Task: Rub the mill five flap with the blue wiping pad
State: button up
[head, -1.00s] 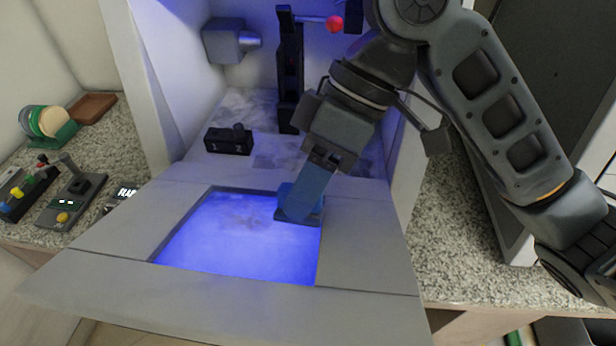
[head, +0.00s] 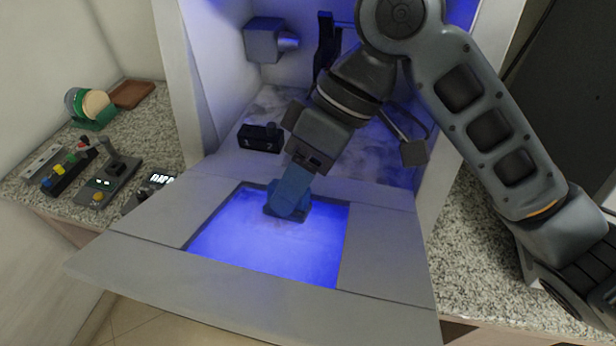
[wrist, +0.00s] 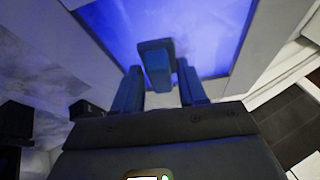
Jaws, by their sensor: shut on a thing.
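The mill flap (head: 385,245) is folded down flat in front of the machine, with a blue-lit window panel (head: 265,245) set in its middle. My gripper (head: 290,190) is shut on the blue wiping pad (head: 286,215) and holds it low at the far edge of the lit panel, seemingly against it. In the wrist view the pad (wrist: 156,65) sits between my two blue fingers, over the lit panel (wrist: 205,30). Exact contact under the pad is hidden. The panel looks hazy, with few distinct smudges.
Inside the machine stand a small black block (head: 260,138), a grey spindle-like unit (head: 265,40) and a dark column (head: 326,50). On the left counter are a control box with a lever (head: 110,180), a button strip (head: 70,172), a disc rack (head: 92,110) and a brown tray (head: 132,94).

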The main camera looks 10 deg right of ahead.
jog(key=shift+w+a+f+p, duration=0.1)
jog(key=shift+w+a+p, duration=0.3)
jog(key=shift+a, duration=0.6)
jog(key=shift+w+a+f+p, duration=0.1)
jog(key=shift+w+a+p, duration=0.25)
jog(key=shift+a, duration=0.7)
jog(key=shift+w+a+p, duration=0.35)
jog(key=shift+a+p, duration=0.05)
jog(key=shift+a, duration=0.6)
